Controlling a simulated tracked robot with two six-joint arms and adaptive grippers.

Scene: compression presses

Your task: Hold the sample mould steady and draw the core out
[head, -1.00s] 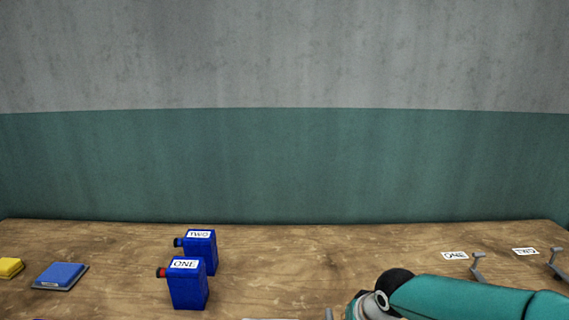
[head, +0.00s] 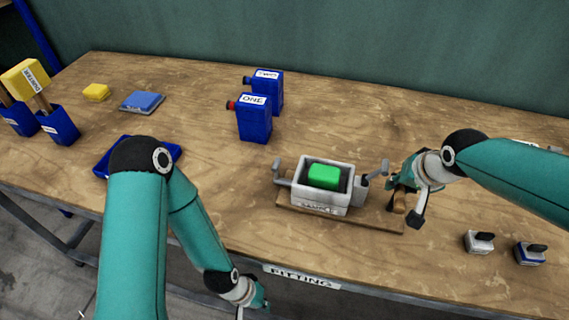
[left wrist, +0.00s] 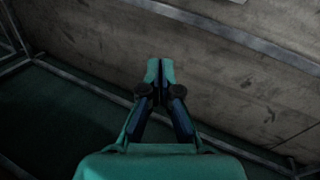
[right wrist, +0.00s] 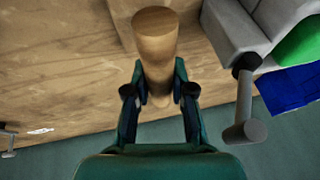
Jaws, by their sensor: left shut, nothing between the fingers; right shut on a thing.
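A pale grey open box (head: 322,201) stands on a thin wooden board near the bench's front edge, its front label hard to read. I take it as the mould. A green block (head: 325,176) sits inside it; whether this is the core I cannot tell. My right gripper (right wrist: 158,78) is shut on an upright wooden cylinder (right wrist: 155,38), right of the box; the cylinder shows partly in the head view (head: 400,204). My left gripper (left wrist: 160,72) is shut and empty, low at the bench's front edge.
Blue canisters ONE (head: 254,120) and TWO (head: 268,88) stand behind the box. A blue tray (head: 105,170) lies partly behind my left arm. Two small blocks with dark knobs (head: 479,241) sit front right. Yellow-headed tools stand in blue holders (head: 60,126). Bench space left of the box is clear.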

